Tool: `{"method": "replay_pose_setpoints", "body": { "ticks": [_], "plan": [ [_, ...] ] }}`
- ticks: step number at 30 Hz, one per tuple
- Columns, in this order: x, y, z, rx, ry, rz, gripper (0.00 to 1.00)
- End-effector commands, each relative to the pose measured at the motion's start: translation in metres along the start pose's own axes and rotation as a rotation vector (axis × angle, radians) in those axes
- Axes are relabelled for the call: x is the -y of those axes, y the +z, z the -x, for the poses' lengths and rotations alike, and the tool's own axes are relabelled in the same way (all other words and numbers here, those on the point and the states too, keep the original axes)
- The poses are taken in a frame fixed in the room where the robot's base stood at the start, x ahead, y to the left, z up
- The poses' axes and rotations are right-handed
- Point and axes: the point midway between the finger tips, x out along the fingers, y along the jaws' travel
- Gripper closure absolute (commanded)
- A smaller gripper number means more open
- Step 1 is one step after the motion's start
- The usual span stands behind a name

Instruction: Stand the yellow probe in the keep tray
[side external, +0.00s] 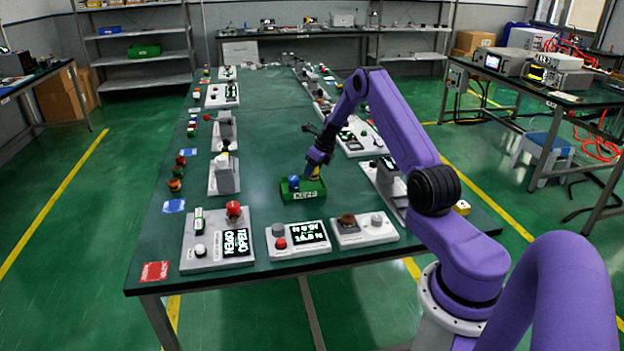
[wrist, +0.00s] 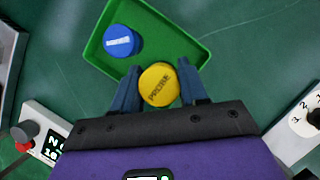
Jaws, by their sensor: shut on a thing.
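The yellow probe (wrist: 159,84) shows as a round yellow top with dark lettering in the wrist view. My gripper (wrist: 160,88) is shut on it, one finger on each side. In the side view the yellow probe (side external: 315,172) is small under my gripper (side external: 314,168). The green keep tray (side external: 303,197), labelled KEEP, lies on the table below. The wrist view shows the tray (wrist: 190,28) with the probe over its near edge. I cannot tell whether the probe's lower end is inside the tray. A blue round-topped piece (wrist: 122,41) stands in the tray's left part.
A panel with a display and buttons (side external: 298,238) and another with knobs (side external: 364,230) stand in front of the tray. A grey device (side external: 224,176) stands to the left. The table between the tray and the left row is mostly clear.

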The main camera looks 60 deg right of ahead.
Motion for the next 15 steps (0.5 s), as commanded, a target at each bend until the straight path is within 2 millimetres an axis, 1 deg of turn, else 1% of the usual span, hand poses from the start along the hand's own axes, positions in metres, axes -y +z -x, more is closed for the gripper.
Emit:
{"method": "replay_pose_setpoints", "body": {
  "ticks": [5,10,15],
  "plan": [
    [0.004,0.002,-0.011,0.000,-0.001,-0.001,1.00],
    [0.004,-0.007,-0.032,-0.001,0.000,-0.001,1.00],
    [0.004,-0.009,-0.038,0.001,-0.001,0.000,1.00]
  ]
}}
